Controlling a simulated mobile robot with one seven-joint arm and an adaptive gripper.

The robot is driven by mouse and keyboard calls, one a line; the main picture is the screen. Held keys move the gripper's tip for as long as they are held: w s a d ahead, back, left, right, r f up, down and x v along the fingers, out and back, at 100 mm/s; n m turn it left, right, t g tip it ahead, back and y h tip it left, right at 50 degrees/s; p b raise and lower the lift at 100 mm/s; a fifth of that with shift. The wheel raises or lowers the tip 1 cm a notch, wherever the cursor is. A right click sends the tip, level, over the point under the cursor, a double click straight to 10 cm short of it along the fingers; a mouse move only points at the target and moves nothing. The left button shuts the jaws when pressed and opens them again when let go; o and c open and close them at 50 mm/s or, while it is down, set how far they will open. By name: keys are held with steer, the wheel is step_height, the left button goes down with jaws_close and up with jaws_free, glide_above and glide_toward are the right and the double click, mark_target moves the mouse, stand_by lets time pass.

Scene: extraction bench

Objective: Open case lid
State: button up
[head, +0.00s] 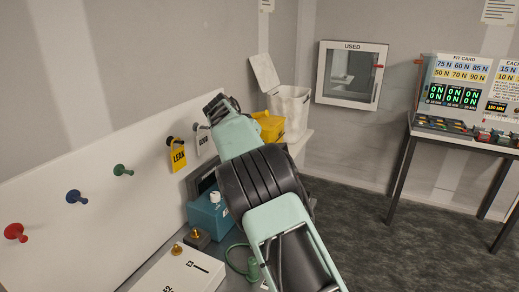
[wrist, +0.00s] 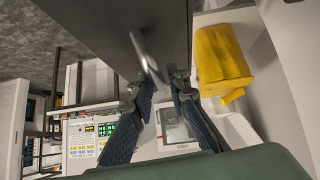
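A dark grey panel (wrist: 105,25) fills the upper middle of the wrist view; I cannot tell whether it is the case lid. A curved metal handle (wrist: 148,55) stands out from it. My gripper (wrist: 160,88) has its two blue ridged fingers partly apart, with the handle's lower end at or just beyond the gap between the tips. I cannot tell if they touch it. In the head view the end of my arm (head: 219,106) reaches over the back of the bench and its fingertips do not show clearly. A dark box (head: 203,181), partly hidden by my arm, sits below it.
A yellow object (head: 268,125) and a white bin (head: 289,108) with a raised lid stand beyond my arm; the yellow one is close by in the wrist view (wrist: 222,60). A teal device (head: 208,214) is below my arm. A board with colored pegs (head: 76,197) borders the left.

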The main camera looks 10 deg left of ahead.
steer(key=v, duration=1.2)
